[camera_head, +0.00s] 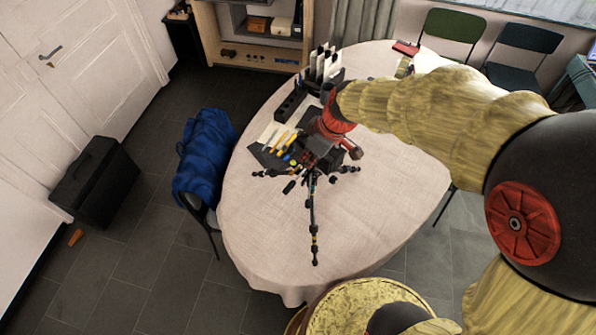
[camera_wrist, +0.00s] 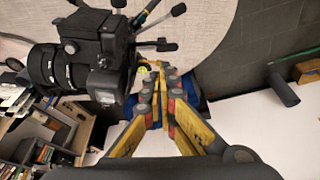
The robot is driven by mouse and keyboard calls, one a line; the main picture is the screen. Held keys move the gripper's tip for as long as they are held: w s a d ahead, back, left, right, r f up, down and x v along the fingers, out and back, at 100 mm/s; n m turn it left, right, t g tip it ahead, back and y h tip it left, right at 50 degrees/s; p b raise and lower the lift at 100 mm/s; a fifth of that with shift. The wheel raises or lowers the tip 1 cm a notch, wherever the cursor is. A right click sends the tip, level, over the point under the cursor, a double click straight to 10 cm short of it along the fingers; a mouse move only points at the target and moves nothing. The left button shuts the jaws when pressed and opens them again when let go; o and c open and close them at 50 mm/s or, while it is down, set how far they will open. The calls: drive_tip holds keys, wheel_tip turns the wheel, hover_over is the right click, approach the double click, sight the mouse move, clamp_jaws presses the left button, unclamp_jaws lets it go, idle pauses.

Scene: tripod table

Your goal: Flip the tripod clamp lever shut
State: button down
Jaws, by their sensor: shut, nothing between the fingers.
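The tripod (camera_head: 313,218) stands upright on the table (camera_head: 375,205) with its dark legs spread. In the wrist view a black camera (camera_wrist: 70,62) with a big lens sits on it, and dark legs (camera_wrist: 155,17) stick out beyond. My gripper (camera_wrist: 155,76) shows there with yellow and grey fingers, shut and empty, tips together just right of the camera body. A small yellow-green spot (camera_wrist: 143,69) shows beside the tips. I cannot make out the clamp lever or whether the tips touch anything. In the head view my wrist hides much of the tripod's top.
Pens and a dark mat (camera_head: 268,150) lie left of the tripod, with a black organizer (camera_head: 321,68) behind. A chair with a blue jacket (camera_head: 203,155) stands at the table's left edge. The table's front and right are clear.

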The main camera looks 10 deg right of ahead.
sight(304, 183)
drive_tip(key=x, duration=1)
drive_tip(key=shift+b, duration=0.45)
drive_tip(key=shift+s+d+f+n+b, duration=0.15)
drive_tip(key=shift+n+b, duration=0.25)
drive_tip(key=shift+b, duration=0.45)
drive_tip(key=shift+s+d+n+b, duration=0.15)
drive_tip(key=shift+n+b, duration=0.25)
drive_tip(key=shift+b, duration=0.45)
drive_tip(key=n+b, duration=0.1)
drive_tip(key=b, duration=0.1)
drive_tip(key=s+n+g+b, duration=0.1)
drive_tip(key=b, duration=0.1)
drive_tip(key=shift+d+f+n+y, duration=0.15)
drive_tip(key=shift+d+n+y, duration=0.15)
drive_tip(key=shift+d+n, duration=0.1)
drive_tip(key=n+b, duration=0.1)
drive_tip(key=d+n+g+b, duration=0.1)
drive_tip(key=shift+s+n+b, duration=0.35)
drive_tip(key=shift+s+n, duration=0.05)
drive_tip(key=n, duration=0.1)
drive_tip(key=d+n+g+b, duration=0.1)
drive_tip(key=d+n, duration=0.1)
drive_tip(key=n, duration=0.1)
drive_tip(key=shift+s+r, duration=0.3)
drive_tip(key=shift+s, duration=0.1)
